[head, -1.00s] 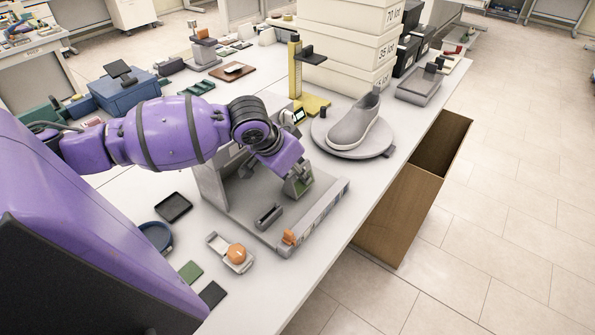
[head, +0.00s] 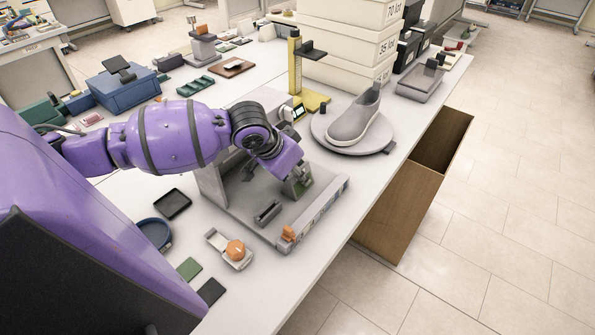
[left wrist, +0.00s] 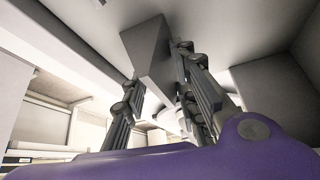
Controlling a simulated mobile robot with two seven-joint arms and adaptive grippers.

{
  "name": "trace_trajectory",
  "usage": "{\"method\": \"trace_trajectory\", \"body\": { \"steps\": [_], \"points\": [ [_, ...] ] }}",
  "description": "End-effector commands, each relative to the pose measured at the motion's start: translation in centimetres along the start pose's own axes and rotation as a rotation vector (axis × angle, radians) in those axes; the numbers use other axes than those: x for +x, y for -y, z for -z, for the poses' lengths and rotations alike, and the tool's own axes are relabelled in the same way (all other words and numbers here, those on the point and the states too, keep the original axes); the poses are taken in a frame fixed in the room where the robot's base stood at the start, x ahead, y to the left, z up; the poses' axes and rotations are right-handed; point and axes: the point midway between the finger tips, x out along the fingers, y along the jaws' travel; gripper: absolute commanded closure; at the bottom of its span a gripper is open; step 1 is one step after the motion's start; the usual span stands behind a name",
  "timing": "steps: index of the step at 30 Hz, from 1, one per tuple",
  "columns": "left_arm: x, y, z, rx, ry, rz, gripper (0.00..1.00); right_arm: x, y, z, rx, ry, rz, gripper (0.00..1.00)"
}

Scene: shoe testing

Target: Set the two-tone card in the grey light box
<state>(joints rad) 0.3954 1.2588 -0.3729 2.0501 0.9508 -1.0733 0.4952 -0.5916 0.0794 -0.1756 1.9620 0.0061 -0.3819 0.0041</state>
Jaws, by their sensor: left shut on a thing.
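The grey light box (head: 319,219) stands on the table in the middle of the head view, with a back wall, a flat floor and a low front ledge. My left gripper (head: 300,187) points down inside it, near its right end. It is shut on a small flat piece with a greenish face, which I take as the two-tone card (head: 302,185); the fingers hide much of it. In the left wrist view a grey block shows between the fingers (left wrist: 160,95); I cannot tell whether it is the card or part of the box. My right gripper is out of view.
A dark slotted block (head: 267,213) sits on the box floor left of my gripper. A grey shoe (head: 352,122) stands on a round turntable (head: 322,133) behind to the right. An orange piece (head: 288,234) sits on the front ledge. The table edge is close in front.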

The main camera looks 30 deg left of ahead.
Motion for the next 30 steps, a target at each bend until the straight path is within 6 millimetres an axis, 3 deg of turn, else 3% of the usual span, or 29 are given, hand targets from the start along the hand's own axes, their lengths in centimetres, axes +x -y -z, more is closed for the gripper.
{"method": "trace_trajectory", "body": {
  "steps": [1, 6, 17, 20, 30],
  "points": [
    [0.1, 0.0, 0.0, 0.000, 0.000, 0.000, 0.71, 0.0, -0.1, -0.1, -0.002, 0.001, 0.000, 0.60],
    [0.0, 0.0, 0.0, 0.000, 0.000, 0.000, 0.51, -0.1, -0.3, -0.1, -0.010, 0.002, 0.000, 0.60],
    [-0.5, 0.0, 0.0, 0.001, 0.000, 0.000, 0.51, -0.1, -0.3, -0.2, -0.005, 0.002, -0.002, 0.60],
    [-1.8, 0.1, 0.0, 0.001, -0.001, 0.002, 0.51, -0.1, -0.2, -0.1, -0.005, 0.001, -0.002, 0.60],
    [-9.0, 0.1, -0.2, 0.003, 0.003, 0.004, 0.51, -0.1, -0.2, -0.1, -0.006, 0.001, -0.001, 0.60]
  ]
}}
